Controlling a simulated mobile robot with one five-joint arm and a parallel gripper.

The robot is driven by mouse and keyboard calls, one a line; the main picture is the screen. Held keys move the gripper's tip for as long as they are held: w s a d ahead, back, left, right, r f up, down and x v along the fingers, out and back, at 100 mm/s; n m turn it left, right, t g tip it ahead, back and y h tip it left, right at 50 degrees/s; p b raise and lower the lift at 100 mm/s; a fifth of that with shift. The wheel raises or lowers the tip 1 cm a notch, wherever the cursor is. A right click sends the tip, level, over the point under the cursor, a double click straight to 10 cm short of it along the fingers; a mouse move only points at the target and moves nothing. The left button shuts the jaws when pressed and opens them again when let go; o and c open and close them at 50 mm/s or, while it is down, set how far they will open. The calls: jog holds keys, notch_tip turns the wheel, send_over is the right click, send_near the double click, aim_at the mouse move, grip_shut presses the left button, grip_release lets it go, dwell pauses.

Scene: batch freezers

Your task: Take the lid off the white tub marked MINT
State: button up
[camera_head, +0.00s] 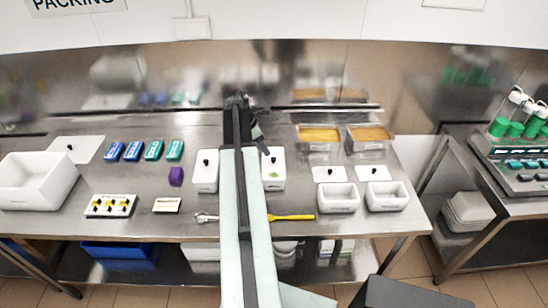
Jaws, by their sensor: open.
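Two lidded white tubs stand mid-table, one on each side of my arm. The left one (205,172) has a plain white lid with a black knob. My gripper (261,140) is open and small in view, beyond the arm's dark end. It appears just behind and left of the right tub's knob; I cannot tell whether it touches.
Two open white tubs (338,197) stand at the right, their lids (330,174) lying behind them. Two yellow-filled trays (319,137) are at the back right. A yellow-handled tool (292,217) lies in front. A large white bin (35,182) and several blue and green packs (134,150) are left.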

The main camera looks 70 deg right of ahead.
aim_at(273, 158)
jog(key=b+x, duration=0.2)
jog(key=x, duration=0.1)
jog(key=shift+s+r+b, duration=0.1)
jog(key=shift+b, duration=0.3)
jog(key=b+x, duration=0.4)
jog(key=x, duration=0.1)
jog(key=shift+s+d+b, duration=0.15)
jog(key=shift+s+b, duration=0.2)
jog(key=shift+r, duration=0.1)
grip_shut()
